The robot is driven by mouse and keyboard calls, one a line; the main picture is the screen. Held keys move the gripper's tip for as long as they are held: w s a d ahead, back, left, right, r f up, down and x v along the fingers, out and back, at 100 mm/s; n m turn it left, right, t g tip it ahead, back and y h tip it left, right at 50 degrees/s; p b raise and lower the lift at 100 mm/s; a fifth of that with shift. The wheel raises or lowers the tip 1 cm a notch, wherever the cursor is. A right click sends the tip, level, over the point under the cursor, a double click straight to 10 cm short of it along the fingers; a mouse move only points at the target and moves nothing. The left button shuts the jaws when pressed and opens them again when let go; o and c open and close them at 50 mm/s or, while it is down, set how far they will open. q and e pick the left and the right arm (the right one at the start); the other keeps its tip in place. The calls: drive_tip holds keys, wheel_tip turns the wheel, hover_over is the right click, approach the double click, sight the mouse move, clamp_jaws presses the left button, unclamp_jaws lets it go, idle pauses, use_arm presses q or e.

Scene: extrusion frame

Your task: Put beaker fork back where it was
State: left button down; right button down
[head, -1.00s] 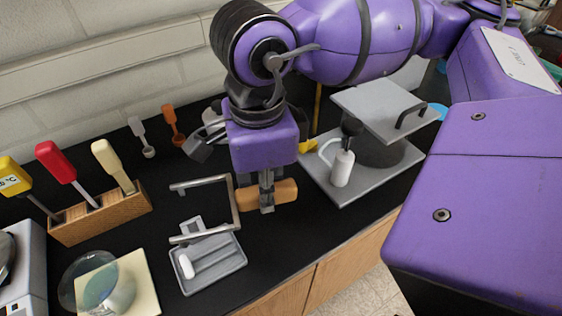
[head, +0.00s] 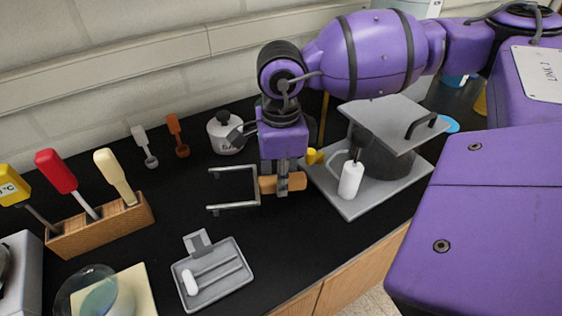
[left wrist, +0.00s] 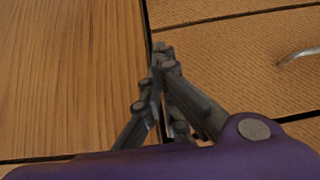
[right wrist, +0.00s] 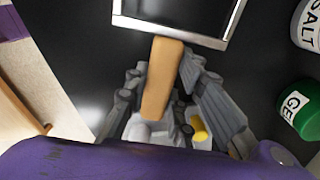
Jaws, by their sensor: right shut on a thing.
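The beaker fork is a square U-shaped metal fork (head: 232,172) with a tan wooden handle (head: 292,182). My right gripper (head: 282,188) is shut on the handle and holds the fork above the black bench, prongs pointing left in the head view. The right wrist view shows the handle (right wrist: 163,80) between the fingers and the metal frame (right wrist: 170,40) beyond it. My left gripper (left wrist: 162,62) shows only in the left wrist view, its fingertips together and empty before wooden cabinet fronts.
A grey tray (head: 240,290) with a white-ended pestle-like tool lies in front. A wooden block (head: 80,238) holds several handled tools at left. A grey press-like stand (head: 400,190) with a white bottle (head: 350,180) is at right. A white pot (head: 225,135) stands behind.

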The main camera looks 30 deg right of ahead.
sight(281, 198)
drive_tip(key=shift+w+d+f, duration=0.25)
drive_tip(key=shift+d+f, duration=0.05)
drive_tip(key=shift+f, duration=0.3)
drive_tip(key=f, duration=0.3)
drive_tip(key=shift+w+d+f+p, duration=0.1)
drive_tip(key=shift+w+f+p, duration=0.1)
drive_tip(key=shift+p, duration=0.1)
drive_tip(key=shift+s+f, duration=0.1)
drive_tip(key=shift+f, duration=0.1)
drive_tip(key=c, duration=1.5)
unclamp_jaws()
